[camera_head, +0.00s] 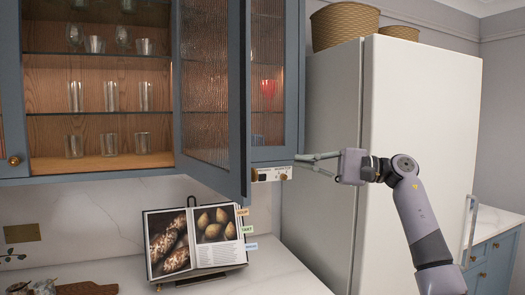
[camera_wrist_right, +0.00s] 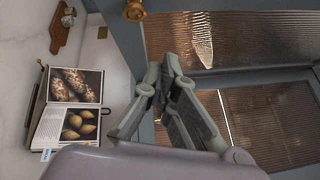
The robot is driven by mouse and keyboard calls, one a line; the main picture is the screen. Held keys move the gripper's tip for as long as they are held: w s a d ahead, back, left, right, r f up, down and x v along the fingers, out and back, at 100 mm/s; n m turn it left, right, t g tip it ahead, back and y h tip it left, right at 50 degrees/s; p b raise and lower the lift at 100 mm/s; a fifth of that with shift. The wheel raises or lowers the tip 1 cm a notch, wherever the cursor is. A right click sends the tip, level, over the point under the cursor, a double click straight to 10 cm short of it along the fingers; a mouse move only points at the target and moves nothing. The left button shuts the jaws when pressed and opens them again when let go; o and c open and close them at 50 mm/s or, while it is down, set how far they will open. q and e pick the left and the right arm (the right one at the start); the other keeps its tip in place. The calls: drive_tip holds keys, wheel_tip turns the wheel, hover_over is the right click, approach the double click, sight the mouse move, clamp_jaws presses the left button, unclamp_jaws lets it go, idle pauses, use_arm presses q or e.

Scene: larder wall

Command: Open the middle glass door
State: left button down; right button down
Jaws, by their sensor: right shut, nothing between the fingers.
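The middle glass door (camera_head: 210,80) has a blue frame and ribbed glass. In the head view it stands swung out from the blue wall cabinet, its near edge towards me, and the shelves to its left are exposed. My right gripper (camera_head: 302,158) is to the right of the door, apart from it, near the cabinet's lower right corner. Its fingers point left and are shut on nothing. In the wrist view the fingers (camera_wrist_right: 166,66) lie in front of ribbed glass panes (camera_wrist_right: 235,35); a brass knob (camera_wrist_right: 134,10) shows at the top. My left gripper is out of view.
Several glasses (camera_head: 110,96) stand on the open shelves. Another ribbed glass door (camera_head: 267,85) is at the right, and a white fridge (camera_head: 420,110) is beyond it. A cookbook on a stand (camera_head: 197,240) is on the marble counter below. A brass knob (camera_head: 14,160) is at far left.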

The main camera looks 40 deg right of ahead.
drive_tip(key=s+r+n+h, duration=0.1)
drive_tip(key=s+r+n, duration=0.2)
drive_tip(key=s, duration=0.1)
drive_tip(key=s+a+p+x, duration=0.1)
drive_tip(key=p+x, duration=0.5)
drive_tip(key=x, duration=0.6)
drive_tip(key=shift+s+a, duration=0.25)
drive_tip(key=shift+a, duration=0.2)
drive_tip(key=shift+f, duration=0.2)
